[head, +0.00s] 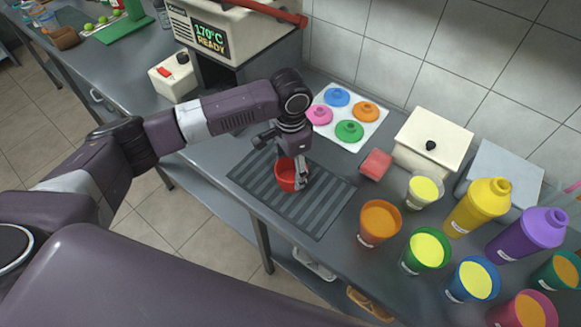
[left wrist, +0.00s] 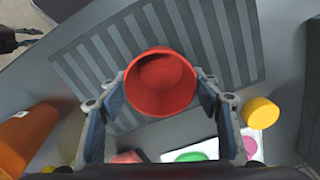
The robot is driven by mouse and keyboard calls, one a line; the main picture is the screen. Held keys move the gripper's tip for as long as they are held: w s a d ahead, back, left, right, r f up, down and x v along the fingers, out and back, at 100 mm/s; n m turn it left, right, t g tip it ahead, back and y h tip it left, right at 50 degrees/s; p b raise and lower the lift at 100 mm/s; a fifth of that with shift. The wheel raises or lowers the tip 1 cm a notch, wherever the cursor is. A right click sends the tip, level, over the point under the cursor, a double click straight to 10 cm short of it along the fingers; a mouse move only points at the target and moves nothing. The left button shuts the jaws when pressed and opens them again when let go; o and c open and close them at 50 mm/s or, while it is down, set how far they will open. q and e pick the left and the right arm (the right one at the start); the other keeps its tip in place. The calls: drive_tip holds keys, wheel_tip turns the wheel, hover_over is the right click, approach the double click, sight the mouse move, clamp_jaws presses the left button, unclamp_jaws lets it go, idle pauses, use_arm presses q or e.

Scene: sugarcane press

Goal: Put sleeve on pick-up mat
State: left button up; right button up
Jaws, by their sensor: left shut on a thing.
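The red sleeve (head: 285,177) is a small cup-shaped piece, seen over the dark striped pick-up mat (head: 320,214) in the head view. My left gripper (head: 292,172) comes down from above and is shut on the sleeve. In the left wrist view the round sleeve (left wrist: 161,84) sits between the two fingers, with its open mouth showing and the ribbed mat (left wrist: 205,40) beneath. I cannot tell whether the sleeve's base touches the mat. My right gripper is not in view.
A white tray (head: 327,119) with coloured lids lies behind the mat. A red block (head: 376,165) and a white box (head: 434,137) are to the right. Several filled cups, such as an orange one (head: 379,224), and bottles (head: 480,205) crowd the right. A heated machine (head: 224,40) stands behind.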

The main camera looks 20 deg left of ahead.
sight(291, 180)
use_arm(q)
drive_tip(key=shift+f, duration=0.1)
drive_tip(key=o, duration=0.7)
drive_tip(key=shift+o, duration=0.2)
wheel_tip(291, 180, up, 12)
drive_tip(key=b, duration=0.1)
drive_tip(key=shift+r+b, duration=0.2)
drive_tip(key=shift+b, duration=0.15)
